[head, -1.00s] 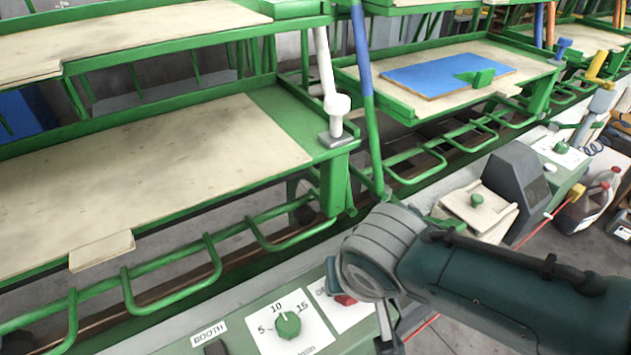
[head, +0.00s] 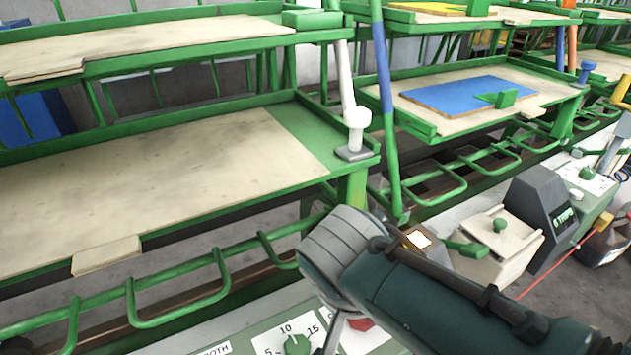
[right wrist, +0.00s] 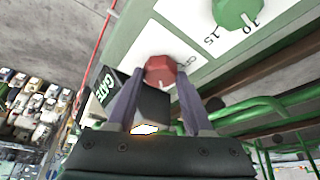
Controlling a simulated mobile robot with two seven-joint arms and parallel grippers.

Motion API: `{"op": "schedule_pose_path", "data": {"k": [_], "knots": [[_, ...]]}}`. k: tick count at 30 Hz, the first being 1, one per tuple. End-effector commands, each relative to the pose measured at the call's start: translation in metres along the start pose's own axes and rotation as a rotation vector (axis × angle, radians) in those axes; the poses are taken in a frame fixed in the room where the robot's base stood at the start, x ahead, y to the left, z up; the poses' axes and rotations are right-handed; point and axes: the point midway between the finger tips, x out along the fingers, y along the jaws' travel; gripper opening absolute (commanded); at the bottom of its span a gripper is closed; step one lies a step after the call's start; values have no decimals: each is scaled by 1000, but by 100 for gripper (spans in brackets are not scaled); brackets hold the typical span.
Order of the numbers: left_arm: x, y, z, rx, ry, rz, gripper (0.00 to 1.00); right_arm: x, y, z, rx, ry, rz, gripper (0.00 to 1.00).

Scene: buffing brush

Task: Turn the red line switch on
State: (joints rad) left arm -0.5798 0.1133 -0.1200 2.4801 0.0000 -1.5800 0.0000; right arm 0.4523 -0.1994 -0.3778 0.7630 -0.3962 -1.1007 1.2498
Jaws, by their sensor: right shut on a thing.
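The red line switch is a red faceted knob (right wrist: 160,70) on a white plate of the green control panel in the right wrist view. In the head view a small part of the red knob (head: 361,324) shows beside my right arm. My right gripper (right wrist: 160,80) has its two fingertips on either side of the knob, shut on it. Part of the plate's lettering is hidden. My left gripper is not in view.
A green numbered dial (head: 297,345) sits beside the switch. A box with a bright lit face (head: 418,239) stands just behind my right arm. A dark display box (head: 553,220) and a cream box with a green knob (head: 500,240) stand farther right. Green racks run behind.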

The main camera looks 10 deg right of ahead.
Motion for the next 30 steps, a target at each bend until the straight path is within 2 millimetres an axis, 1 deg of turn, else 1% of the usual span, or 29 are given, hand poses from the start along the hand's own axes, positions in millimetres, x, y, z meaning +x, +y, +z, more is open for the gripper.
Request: {"op": "schedule_pose_path", "data": {"k": [11, 12, 20, 26, 28, 30], "knots": [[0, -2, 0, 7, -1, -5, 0, 0, 0, -1, 7, 1, 2, 0], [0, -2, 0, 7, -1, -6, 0, 0, 0, -1, 7, 1, 2, 52], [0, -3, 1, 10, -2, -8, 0, 0, 0, -1, 6, 1, 2, 81], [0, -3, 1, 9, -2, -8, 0, 0, 0, 0, 5, 1, 2, 81], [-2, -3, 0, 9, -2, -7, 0, -2, 0, -1, 5, 1, 2, 81], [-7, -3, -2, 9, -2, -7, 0, -10, 0, -2, 5, 1, 0, 81]]}}
